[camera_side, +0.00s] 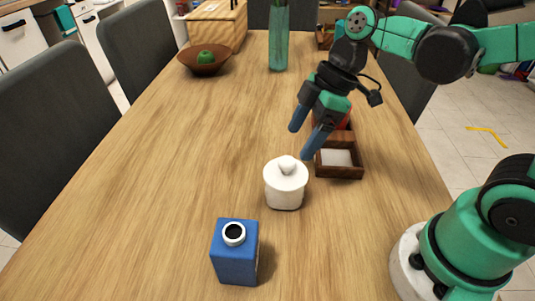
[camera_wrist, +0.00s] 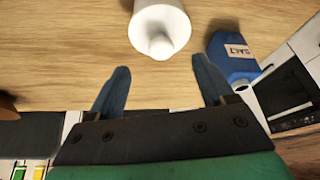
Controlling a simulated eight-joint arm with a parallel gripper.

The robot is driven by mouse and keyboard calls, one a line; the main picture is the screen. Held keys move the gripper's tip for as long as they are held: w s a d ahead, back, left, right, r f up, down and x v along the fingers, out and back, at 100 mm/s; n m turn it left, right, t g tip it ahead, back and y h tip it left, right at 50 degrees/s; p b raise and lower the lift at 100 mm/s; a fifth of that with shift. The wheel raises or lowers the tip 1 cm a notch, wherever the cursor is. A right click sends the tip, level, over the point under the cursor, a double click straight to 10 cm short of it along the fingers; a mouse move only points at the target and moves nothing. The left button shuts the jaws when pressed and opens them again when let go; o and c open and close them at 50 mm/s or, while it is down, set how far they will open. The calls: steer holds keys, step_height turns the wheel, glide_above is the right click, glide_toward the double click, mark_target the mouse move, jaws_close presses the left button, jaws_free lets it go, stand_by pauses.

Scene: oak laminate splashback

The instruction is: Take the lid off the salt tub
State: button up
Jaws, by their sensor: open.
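A white tub (camera_side: 286,192) stands upright on the wooden table, with a white knobbed lid (camera_side: 287,167) on top. The tub (camera_wrist: 159,14) and the lid's knob (camera_wrist: 160,47) also show in the wrist view, at the top middle. My gripper (camera_side: 301,142) is open and empty, tilted, above and just behind the tub in the side view. Its two blue fingers (camera_wrist: 160,68) are apart in the wrist view, with the knob beyond them and not touching.
A blue carton (camera_side: 235,252) stands in front of the tub; its SALT label (camera_wrist: 237,51) shows in the wrist view. A wooden tray (camera_side: 341,174) lies right of the tub. A brown bowl (camera_side: 206,62) and green vase (camera_side: 279,40) stand farther back. The table's left is clear.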

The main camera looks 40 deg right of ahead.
mark_target(288, 160)
steer(key=shift+w+a+f, duration=0.1)
steer(key=shift+a+f, duration=0.15)
steer(key=shift+f, duration=0.2)
steer(key=shift+x, duration=2.3)
jaws_close()
